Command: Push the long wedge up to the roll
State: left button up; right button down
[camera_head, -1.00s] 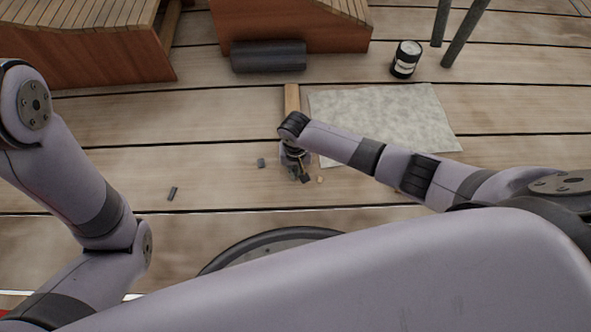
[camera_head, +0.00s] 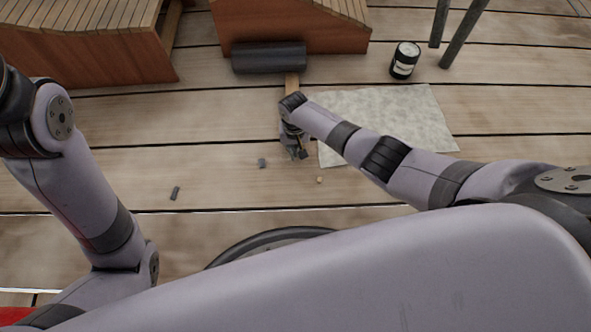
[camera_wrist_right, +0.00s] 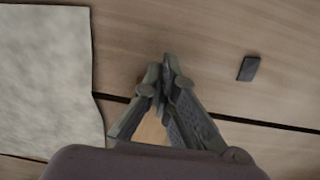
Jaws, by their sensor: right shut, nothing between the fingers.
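The roll (camera_head: 268,57) is a dark grey cylinder lying on the planks against the wooden box at the back. The long wedge (camera_head: 291,84) is a light wooden strip pointing at the roll; its far end is at or very near the roll's front, and I cannot tell whether they touch. Its near part is hidden behind my right wrist. My right gripper (camera_head: 297,153) is shut and empty, low over the planks at the wedge's near side. In the right wrist view the gripper (camera_wrist_right: 163,82) has its fingertips together, with a bit of wood (camera_wrist_right: 152,130) between its finger linkages. My left gripper is out of view.
A pale speckled sheet (camera_head: 390,122) lies right of the wedge. A black can with a white label (camera_head: 404,60) and dark posts (camera_head: 461,38) stand behind it. Small dark pieces (camera_head: 262,163) (camera_head: 175,193) lie on the planks at left, and a small tan bit (camera_head: 320,180) lies nearby.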

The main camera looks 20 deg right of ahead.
jog(key=shift+r, duration=0.1)
notch_tip(320, 180, up, 12)
dwell(0.6)
